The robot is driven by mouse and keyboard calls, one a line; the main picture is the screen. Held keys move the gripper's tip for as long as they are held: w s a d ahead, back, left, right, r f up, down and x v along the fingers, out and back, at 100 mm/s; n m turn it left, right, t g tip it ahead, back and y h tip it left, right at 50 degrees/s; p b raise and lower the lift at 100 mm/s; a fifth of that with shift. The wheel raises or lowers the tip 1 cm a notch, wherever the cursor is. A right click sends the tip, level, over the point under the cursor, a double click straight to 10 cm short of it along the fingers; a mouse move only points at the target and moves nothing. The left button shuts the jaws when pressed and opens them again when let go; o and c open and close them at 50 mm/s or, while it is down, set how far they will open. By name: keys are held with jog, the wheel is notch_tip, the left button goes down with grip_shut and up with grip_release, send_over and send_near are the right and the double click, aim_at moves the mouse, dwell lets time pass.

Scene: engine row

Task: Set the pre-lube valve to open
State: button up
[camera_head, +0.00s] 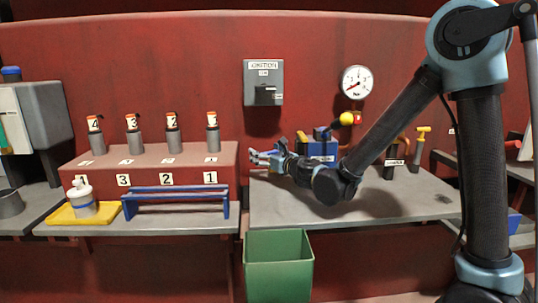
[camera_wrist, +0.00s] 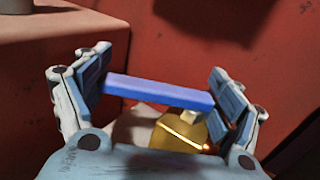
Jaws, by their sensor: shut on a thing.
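In the wrist view a blue lever bar (camera_wrist: 160,92) lies across between the two finger pads of my gripper (camera_wrist: 158,90), and the gripper is shut on it, one pad at each end. A brass valve body (camera_wrist: 180,132) shows below the bar, nearer its right end; it looks like the pre-lube valve, but no label on it is readable. In the head view my gripper (camera_head: 264,157) is at the left end of the right bench, close to the red wall. The valve is too small and too covered there to make out. Whether the lever stands open or closed cannot be told.
The right bench (camera_head: 390,205) holds a blue box (camera_head: 322,150) just right of my gripper. A red step (camera_head: 150,155) with several orange-topped cylinders stands to the left. A grey ignition box (camera_head: 263,82) and a gauge (camera_head: 356,82) are above. A green bin (camera_head: 279,262) stands below.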

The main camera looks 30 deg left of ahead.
jog(key=shift+w+d, duration=0.1)
jog(key=shift+w, duration=0.05)
jog(key=o, duration=1.4)
jog(key=v, duration=0.7)
jog(key=shift+f, duration=0.1)
jog(key=shift+c, duration=1.1)
jog(key=shift+d, duration=0.6)
jog(key=c, duration=0.4)
